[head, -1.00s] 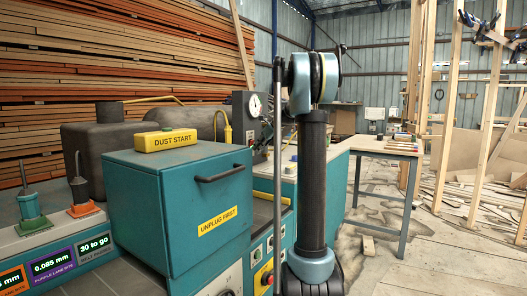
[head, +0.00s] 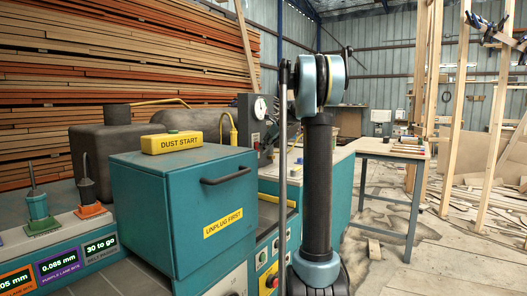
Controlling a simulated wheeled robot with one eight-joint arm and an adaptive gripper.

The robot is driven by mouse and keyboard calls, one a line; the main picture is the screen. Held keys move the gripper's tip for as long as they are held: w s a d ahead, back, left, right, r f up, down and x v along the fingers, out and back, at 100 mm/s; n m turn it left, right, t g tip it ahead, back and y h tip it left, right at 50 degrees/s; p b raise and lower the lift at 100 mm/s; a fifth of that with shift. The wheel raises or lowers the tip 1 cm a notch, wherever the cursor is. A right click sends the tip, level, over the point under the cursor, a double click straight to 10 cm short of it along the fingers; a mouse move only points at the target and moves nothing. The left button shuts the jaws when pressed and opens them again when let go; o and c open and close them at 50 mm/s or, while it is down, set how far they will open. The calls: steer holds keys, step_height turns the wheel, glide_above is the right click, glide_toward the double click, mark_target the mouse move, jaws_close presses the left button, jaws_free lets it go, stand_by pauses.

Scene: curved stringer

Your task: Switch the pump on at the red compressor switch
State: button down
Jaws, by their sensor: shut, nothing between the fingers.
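A grey upright panel (head: 245,122) with a round white gauge (head: 260,107) stands behind the teal cabinet, beside the dark tank (head: 115,140). I cannot make out a red compressor switch clearly there. My arm stands upright right of centre and covers part of the view. What looks like my gripper (head: 269,135) is a small dark shape just in front of the panel's right side, partly hidden by my arm. It looks shut and empty. I cannot tell whether it touches the panel.
A teal cabinet (head: 185,215) with a black handle carries a yellow DUST START box (head: 172,142). Coloured plungers and number displays (head: 58,268) sit at the left front. A wooden table (head: 390,149) and timber frames stand right, with scrap wood on the floor.

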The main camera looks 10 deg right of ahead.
steer(key=d+f+v, duration=0.1)
steer(key=v, duration=1.1)
steer(key=shift+s+d+r, duration=0.2)
steer(key=shift+s+d, duration=0.05)
steer(key=shift+s, duration=0.3)
steer(key=shift+s+d+f+g+h, duration=0.15)
steer(key=shift+s+f+g+h, duration=0.15)
steer(key=shift+f, duration=0.25)
